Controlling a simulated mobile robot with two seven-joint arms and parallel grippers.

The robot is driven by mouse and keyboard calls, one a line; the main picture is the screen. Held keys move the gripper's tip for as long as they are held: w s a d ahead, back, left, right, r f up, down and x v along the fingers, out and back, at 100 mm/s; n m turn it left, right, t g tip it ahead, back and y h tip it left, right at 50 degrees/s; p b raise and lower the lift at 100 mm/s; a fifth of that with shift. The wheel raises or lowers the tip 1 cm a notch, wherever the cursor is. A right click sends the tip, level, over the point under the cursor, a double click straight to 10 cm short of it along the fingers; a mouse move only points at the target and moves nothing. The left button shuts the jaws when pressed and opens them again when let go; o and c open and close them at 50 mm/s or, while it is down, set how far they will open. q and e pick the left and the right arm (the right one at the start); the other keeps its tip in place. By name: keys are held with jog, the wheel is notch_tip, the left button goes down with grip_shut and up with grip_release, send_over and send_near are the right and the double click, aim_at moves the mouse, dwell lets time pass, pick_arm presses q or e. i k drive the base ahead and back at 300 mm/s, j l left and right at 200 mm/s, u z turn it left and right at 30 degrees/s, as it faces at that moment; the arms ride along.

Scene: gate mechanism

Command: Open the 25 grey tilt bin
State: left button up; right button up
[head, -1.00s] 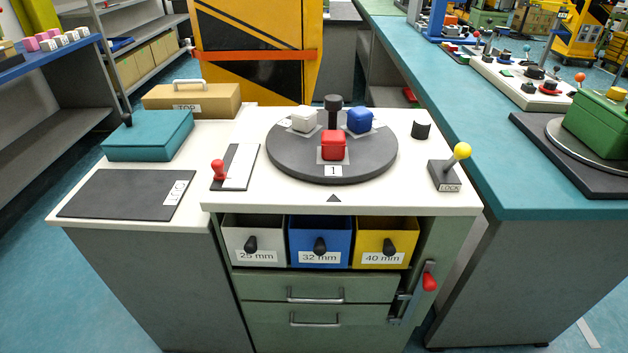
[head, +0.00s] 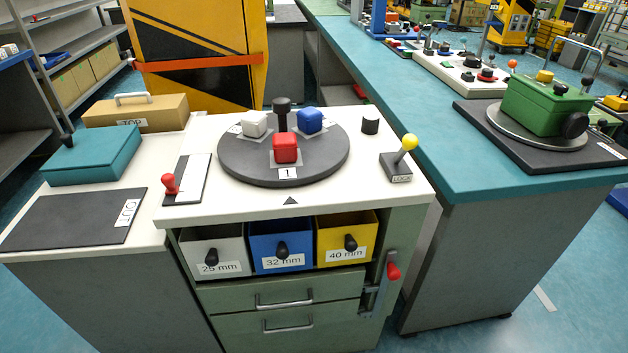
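The open tops of all three bins show beneath the worktop edge, and I cannot tell whether the grey one is tilted. Neither of my grippers is in view.
Above the bins, a dark turntable (head: 233,169) carries white, red and blue blocks. A red-knobbed slider (head: 170,184) and a yellow-balled LOCK lever (head: 408,143) flank it. Two drawers (head: 284,290) lie below, with a red-handled latch (head: 393,271) at right. A teal counter (head: 480,178) stands at right.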

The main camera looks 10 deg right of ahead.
aim_at(212, 253)
jog(key=i+j, duration=0.1)
jog(key=j, duration=0.25)
jog(key=i+j, duration=0.15)
jog(key=j, duration=0.25)
jog(key=i+j, duration=0.1)
jog(key=j, duration=0.25)
jog(key=i+j, duration=0.1)
jog(key=j, duration=0.3)
jog(key=z, duration=0.05)
